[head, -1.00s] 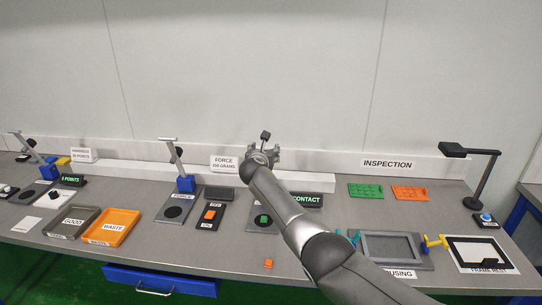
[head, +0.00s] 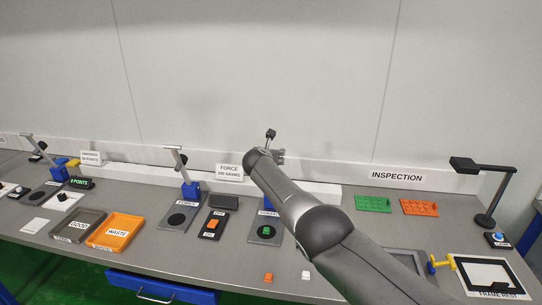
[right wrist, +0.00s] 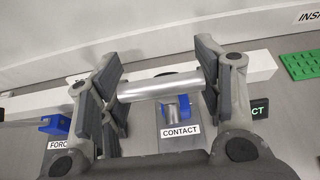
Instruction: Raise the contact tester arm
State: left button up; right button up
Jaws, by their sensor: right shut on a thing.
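The contact tester stands mid-table. Its plate (head: 255,240) carries a black disc with a small green piece (head: 266,230) on it. The right wrist view shows its CONTACT label (right wrist: 180,132) and blue base (right wrist: 172,109). My right gripper (right wrist: 160,86) is shut on the tester arm's silver bar (right wrist: 158,85), which lies crosswise between the fingers. In the head view the gripper (head: 277,156) is above and behind the plate, and a black knob (head: 270,134) shows over it. My forearm hides most of the tester arm there. My left gripper is not in view.
An orange piece (head: 268,277) and a white piece (head: 306,275) lie near the front edge. A lamp (head: 485,190) stands at the right.

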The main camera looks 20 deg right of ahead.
jog(key=shift+f, duration=0.15)
jog(key=o, duration=1.3)
jog(key=shift+s, duration=0.1)
jog(key=shift+o, duration=0.8)
jog(key=shift+a+r, duration=0.15)
jog(key=shift+r, duration=0.05)
jog(key=shift+s+a+r, duration=0.2)
jog(key=shift+s+a, duration=0.1)
jog(key=shift+s, duration=0.05)
jog(key=v, duration=1.1)
jog(key=shift+d, duration=0.2)
jog(key=shift+s+f, duration=0.1)
jog(key=shift+f, duration=0.15)
